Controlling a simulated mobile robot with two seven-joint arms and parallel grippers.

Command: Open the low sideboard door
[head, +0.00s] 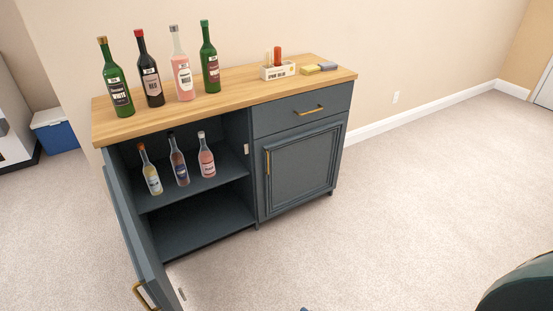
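The low sideboard (224,219) is dark blue-grey with a light wood top, standing against the wall. Its left door (131,228) is swung wide open toward the left front, with a brass handle (144,296) near the bottom of the picture. The open compartment shows a shelf (221,174) with several small bottles on it and an empty space below. The right door (298,172) is shut and has a vertical brass handle (268,162). The drawer (301,111) above it is shut. Neither gripper is in view.
Several tall bottles (182,72) stand on the left of the top. A small white box (277,72) and sponge-like blocks (310,70) sit to the right. A blue cooler (54,132) is at far left.

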